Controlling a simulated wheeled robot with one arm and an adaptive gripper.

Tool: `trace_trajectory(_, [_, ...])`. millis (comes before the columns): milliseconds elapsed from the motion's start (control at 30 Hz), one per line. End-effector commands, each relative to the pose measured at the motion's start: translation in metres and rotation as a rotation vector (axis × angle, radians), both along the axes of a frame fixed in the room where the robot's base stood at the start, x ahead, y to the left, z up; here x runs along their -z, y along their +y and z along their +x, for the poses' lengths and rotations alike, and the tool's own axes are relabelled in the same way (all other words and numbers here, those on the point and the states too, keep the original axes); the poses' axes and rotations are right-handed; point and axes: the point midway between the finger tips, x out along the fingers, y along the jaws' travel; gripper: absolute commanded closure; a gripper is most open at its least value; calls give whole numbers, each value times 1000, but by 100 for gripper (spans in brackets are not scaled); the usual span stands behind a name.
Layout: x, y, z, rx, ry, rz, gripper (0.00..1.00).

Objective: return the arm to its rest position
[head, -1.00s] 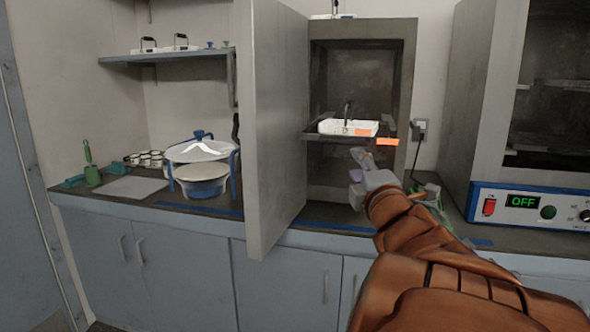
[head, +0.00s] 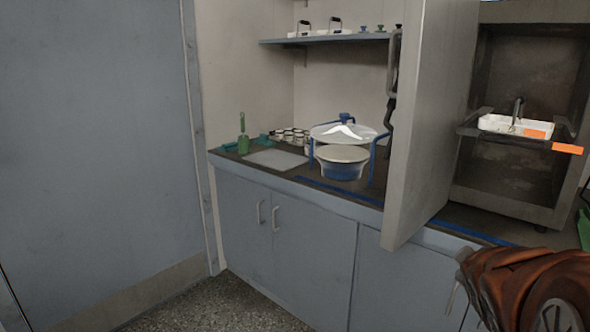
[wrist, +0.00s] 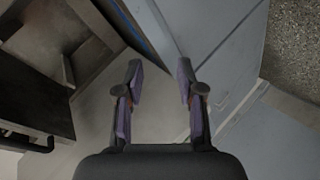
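My arm, in a brown cover, shows at the lower right of the head view, in front of the counter's front. My gripper (wrist: 160,78) is open in the wrist view, its two dark purple-sided fingers apart with nothing between them. Beyond the fingers the wrist view shows a pale panel, the blue-grey cabinet fronts (wrist: 215,45) and the speckled floor (wrist: 290,50). In the head view the gripper is mostly hidden by the arm's cover.
The grey chamber (head: 510,190) has its door (head: 432,120) swung open over the counter edge, left of my arm. A white tray (head: 490,123) sits on its shelf. A sieve device with blue legs (head: 343,170) stands farther left. The floor (head: 205,305) at lower left is clear.

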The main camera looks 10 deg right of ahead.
Motion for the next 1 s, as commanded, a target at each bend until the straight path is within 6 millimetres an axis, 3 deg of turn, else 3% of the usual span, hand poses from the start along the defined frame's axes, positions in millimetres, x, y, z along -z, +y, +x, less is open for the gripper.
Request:
trace_trajectory(233, [77, 74, -20, 94, 196, 314, 62])
trace_trajectory(500, [130, 170, -75, 210, 476, 577, 62])
trace_trajectory(700, [145, 223, -120, 284, 669, 678, 62])
trace_trajectory(1000, [145, 272, -177, 364, 891, 735, 62])
